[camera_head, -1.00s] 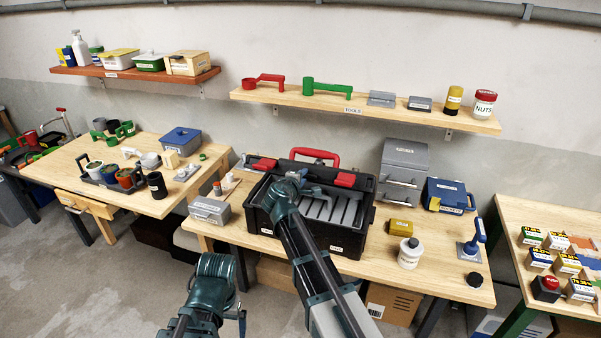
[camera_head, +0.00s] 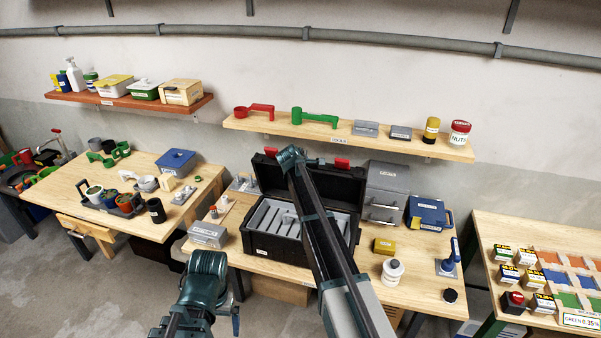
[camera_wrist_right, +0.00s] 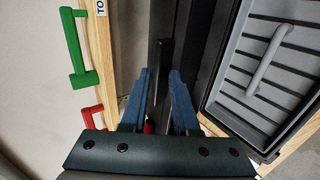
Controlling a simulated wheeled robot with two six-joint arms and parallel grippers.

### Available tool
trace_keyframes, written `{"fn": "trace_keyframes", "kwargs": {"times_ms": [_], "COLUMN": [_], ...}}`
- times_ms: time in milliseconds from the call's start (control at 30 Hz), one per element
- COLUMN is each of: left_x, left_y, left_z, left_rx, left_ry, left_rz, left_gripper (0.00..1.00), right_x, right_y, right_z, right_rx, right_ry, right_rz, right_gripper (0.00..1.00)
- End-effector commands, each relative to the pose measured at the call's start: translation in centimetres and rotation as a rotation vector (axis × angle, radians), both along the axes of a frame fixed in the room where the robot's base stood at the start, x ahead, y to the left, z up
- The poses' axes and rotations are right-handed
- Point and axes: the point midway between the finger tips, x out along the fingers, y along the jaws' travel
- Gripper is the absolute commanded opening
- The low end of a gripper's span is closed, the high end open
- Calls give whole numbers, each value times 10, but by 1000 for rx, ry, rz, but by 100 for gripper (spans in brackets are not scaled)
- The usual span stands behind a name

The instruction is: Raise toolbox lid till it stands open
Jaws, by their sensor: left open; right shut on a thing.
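The black toolbox (camera_head: 262,246) stands on the middle workbench, with a grey slotted tray (camera_head: 268,219) in its base. Its lid (camera_head: 334,187) stands up steeply at the back, with two red latches (camera_head: 342,163) along its top edge. My right gripper (camera_head: 312,161) is at that top edge, between the latches. In the right wrist view my right gripper (camera_wrist_right: 163,95) is shut on a dark part of the lid (camera_wrist_right: 163,60); the exact contact is partly hidden. My left gripper (camera_head: 235,322) is open and empty, low in front of the bench, its fingers hardly visible.
A grey case (camera_head: 207,236) is left of the toolbox. Grey drawers (camera_head: 386,190), a blue case (camera_head: 428,213), a yellow box (camera_head: 384,245) and a white bottle (camera_head: 392,270) are to its right. A shelf (camera_head: 345,137) with tools hangs behind, above the lid.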

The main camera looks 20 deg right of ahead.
Motion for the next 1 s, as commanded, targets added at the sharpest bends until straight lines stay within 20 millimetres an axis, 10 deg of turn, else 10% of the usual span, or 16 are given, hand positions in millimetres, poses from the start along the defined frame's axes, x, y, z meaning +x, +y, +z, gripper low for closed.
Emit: {"fn": "trace_keyframes", "kwargs": {"times_ms": [400,1000], "left_x": [0,0], "left_y": [0,0], "left_z": [22,28], "left_rx": [0,0], "left_ry": [1,1], "left_rz": [-2,-3], "left_gripper": [100,100], "right_x": [56,64], "right_y": [-38,-44], "right_z": [11,6], "right_rx": [36,76], "right_ry": [56,113], "right_rz": [-4,-1], "right_gripper": [0,0]}}
